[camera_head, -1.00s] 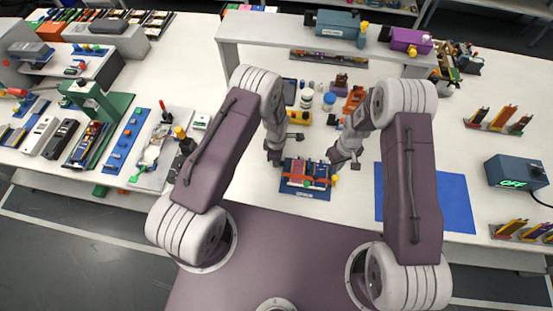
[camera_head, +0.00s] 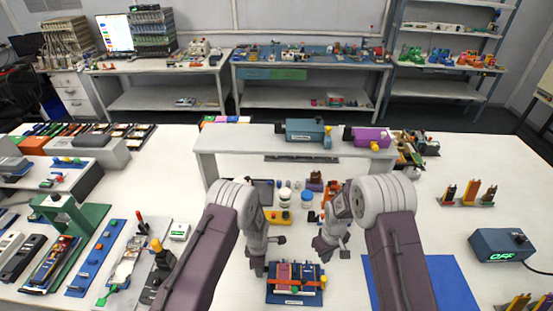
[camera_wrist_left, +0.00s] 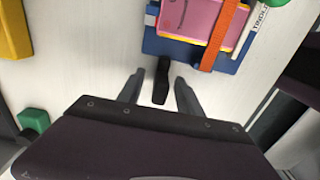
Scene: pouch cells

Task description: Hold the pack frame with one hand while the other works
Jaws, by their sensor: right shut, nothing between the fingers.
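The pack frame (camera_head: 297,297) is a blue base with pouch cells and an orange strap across it, on the white table at front centre. In the left wrist view, its blue edge (camera_wrist_left: 170,48), pink top and orange strap show at the top. My left gripper (camera_head: 258,270) is at the frame's left side. Its fingers (camera_wrist_left: 158,88) are apart, with a black tab (camera_wrist_left: 161,80) of the frame's side between them and gaps on both sides. My right gripper (camera_head: 325,256) is shut and empty, above and right of the frame.
A white raised shelf (camera_head: 255,143) spans behind the arms, with a teal device (camera_head: 305,131) and a purple one (camera_head: 370,137) on it. Small jars and parts stand beneath. A blue mat (camera_head: 445,280) lies to the right, before a dark box reading OFF (camera_head: 500,245). Trays and tools crowd the left.

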